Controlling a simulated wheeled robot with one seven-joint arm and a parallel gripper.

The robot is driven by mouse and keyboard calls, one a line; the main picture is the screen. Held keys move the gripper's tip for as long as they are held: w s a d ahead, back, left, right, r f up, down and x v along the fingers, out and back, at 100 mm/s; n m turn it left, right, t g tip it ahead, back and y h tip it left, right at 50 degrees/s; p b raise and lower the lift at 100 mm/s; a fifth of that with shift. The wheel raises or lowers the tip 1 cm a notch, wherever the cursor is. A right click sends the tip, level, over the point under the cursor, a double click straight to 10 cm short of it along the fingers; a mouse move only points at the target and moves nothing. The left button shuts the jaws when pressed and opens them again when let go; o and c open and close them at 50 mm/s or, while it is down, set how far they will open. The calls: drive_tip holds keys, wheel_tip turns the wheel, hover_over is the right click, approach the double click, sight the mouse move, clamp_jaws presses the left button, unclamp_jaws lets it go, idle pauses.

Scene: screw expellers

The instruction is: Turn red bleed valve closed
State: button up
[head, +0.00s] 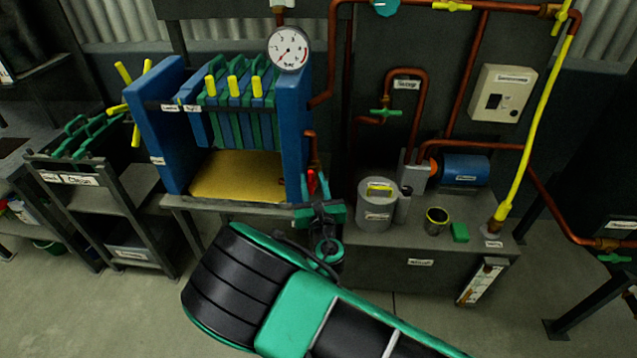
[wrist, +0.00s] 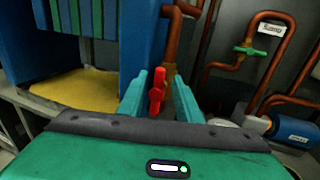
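The red bleed valve (head: 311,182) sits on a copper pipe at the right end of the blue filter press. Its red handle stands upright in the wrist view (wrist: 157,92). My gripper (head: 320,213) is at the valve in the head view. In the wrist view its two green fingers (wrist: 160,82) stand apart, one on each side of the red handle. I see no clear contact between the fingers and the handle. The lower part of the valve is hidden behind my gripper body in the wrist view.
The blue press end plate (head: 294,130) stands close left of the valve, with a yellow tray (head: 240,177) beneath the plates. A pressure gauge (head: 290,48) is above. A grey pot (head: 377,204) and a blue motor (head: 466,170) stand on the bench to the right.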

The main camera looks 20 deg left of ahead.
drive_tip(key=shift+w+a, duration=0.15)
drive_tip(key=shift+w, duration=0.1)
